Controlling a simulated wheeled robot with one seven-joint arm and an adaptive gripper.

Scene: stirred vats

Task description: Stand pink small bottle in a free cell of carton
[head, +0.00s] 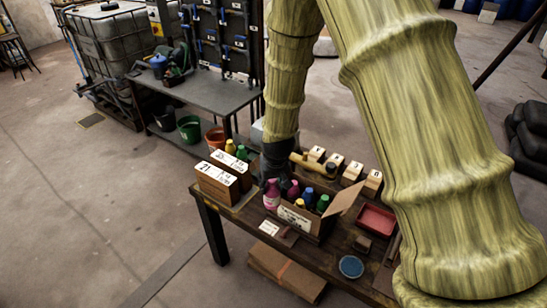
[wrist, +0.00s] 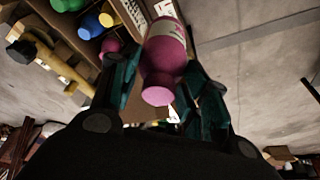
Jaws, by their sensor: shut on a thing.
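The pink small bottle (wrist: 164,58) is between the fingers of my gripper (wrist: 158,85) in the wrist view, with a pale label on its body. In the head view the pink bottle (head: 271,194) is at the left end of the carton (head: 299,219), and my gripper (head: 278,182) is shut on it. I cannot tell whether its base is inside a cell. The open carton has a raised flap at its right. It holds another pink bottle (head: 293,188) and blue, yellow and green ones. Most cell floors are hidden.
Numbered wooden blocks (head: 354,171) and a mallet (head: 312,164) lie behind the carton. Number boxes (head: 216,184) stand at the left. A red tray (head: 375,221) and a blue round dish (head: 351,267) are at the right on the wooden table.

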